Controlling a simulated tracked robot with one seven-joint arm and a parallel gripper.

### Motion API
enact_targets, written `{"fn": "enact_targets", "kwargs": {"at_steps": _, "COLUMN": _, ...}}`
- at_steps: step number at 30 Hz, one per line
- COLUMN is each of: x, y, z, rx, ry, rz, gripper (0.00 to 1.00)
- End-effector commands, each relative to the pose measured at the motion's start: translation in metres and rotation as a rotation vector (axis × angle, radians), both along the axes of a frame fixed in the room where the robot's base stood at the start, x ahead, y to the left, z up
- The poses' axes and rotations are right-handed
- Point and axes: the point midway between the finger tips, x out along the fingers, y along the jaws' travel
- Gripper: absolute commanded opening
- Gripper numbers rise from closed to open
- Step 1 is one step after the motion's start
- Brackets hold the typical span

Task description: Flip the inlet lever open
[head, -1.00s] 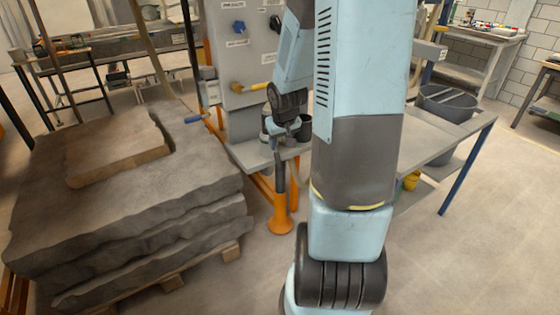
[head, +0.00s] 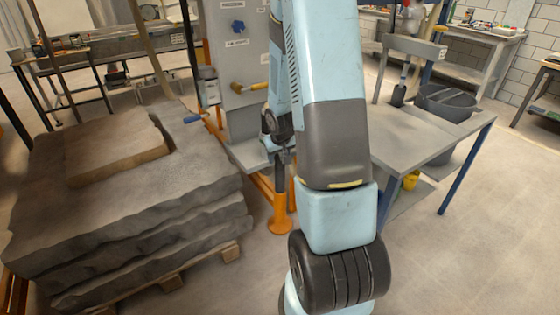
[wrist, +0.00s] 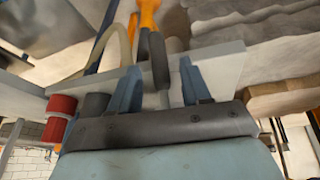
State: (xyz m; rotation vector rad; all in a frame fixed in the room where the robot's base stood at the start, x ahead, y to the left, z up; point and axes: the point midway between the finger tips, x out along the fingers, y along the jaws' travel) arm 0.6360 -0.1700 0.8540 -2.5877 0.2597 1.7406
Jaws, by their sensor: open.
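A yellow-handled lever (head: 253,87) with a brass fitting sticks out from the grey panel (head: 222,60) in the head view. Its handle lies roughly level, and I cannot read the labels to tell whether it is the inlet lever. My gripper (wrist: 160,88) shows two blue fingers standing apart, open and empty. In the head view it is low, below the panel's lever and partly hidden by my arm. A dark post with an orange foot (head: 281,215) stands below it; in the wrist view the post appears between the fingers, and I cannot tell its distance.
A layered stone-like sandbed (head: 95,215) fills the left. A blue handle (head: 193,120) and a blue knob (head: 238,27) are near the panel. A grey table (head: 415,140) stands at right with a black tub (head: 447,100). Red cylinders (wrist: 60,115) show in the wrist view.

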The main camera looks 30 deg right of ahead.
Motion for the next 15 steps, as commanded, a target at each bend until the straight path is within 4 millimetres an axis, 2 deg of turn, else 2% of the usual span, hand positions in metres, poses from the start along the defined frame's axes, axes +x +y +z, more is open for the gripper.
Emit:
{"fn": "enact_targets", "kwargs": {"at_steps": 6, "x": 0.008, "y": -0.003, "z": -0.024, "rx": 0.0, "ry": 0.003, "rz": 0.001, "gripper": 0.47}}
{"fn": "enact_targets", "kwargs": {"at_steps": 15, "x": 0.015, "y": -0.005, "z": -0.039, "rx": 0.0, "ry": 0.001, "rz": 0.001, "gripper": 0.47}}
